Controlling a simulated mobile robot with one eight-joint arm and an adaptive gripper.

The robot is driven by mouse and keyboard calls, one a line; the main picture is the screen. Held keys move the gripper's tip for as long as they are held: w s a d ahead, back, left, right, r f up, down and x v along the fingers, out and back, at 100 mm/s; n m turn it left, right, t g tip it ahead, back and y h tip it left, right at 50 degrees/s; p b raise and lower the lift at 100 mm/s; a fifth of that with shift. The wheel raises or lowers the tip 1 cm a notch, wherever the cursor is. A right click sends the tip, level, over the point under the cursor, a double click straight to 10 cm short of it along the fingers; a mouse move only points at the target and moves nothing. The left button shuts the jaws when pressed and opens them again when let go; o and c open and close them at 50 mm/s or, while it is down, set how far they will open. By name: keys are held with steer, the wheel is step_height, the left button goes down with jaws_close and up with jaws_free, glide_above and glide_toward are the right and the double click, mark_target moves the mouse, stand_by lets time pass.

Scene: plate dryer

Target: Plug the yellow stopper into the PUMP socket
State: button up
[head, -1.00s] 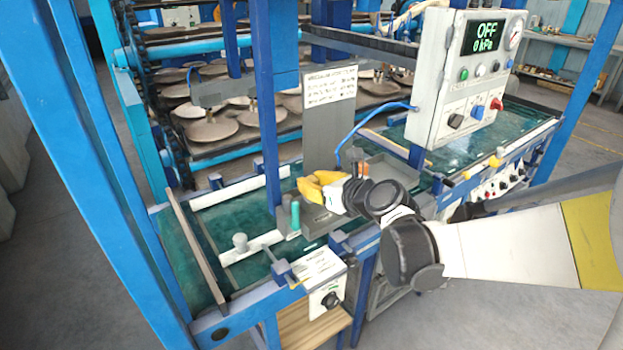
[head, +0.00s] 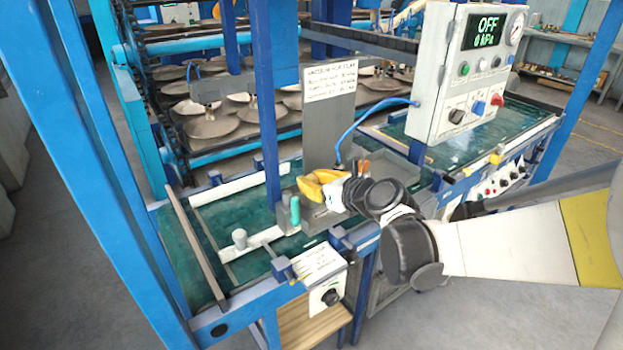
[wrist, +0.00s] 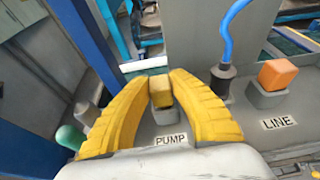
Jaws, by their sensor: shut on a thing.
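My gripper (wrist: 161,100) has yellow padded fingers shut on the small yellow stopper (wrist: 161,90). The stopper is upright between the fingertips, directly over the grey PUMP socket (wrist: 163,116), behind the label reading PUMP. Whether its lower end is inside the socket or just above it, I cannot tell. In the head view my gripper (head: 318,185) is low over the grey fixture, and its fingers hide the stopper and the PUMP socket.
An orange stopper (wrist: 277,74) sits in the LINE socket (wrist: 266,97) at right. A blue hose (wrist: 230,35) ends in a black plug (wrist: 222,76) between the sockets. A green-topped peg (wrist: 70,137) stands left. The control panel (head: 468,75) reads OFF, 0 hPa.

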stand_by(0.3)
steer(key=o, duration=1)
steer(key=v, duration=1.2)
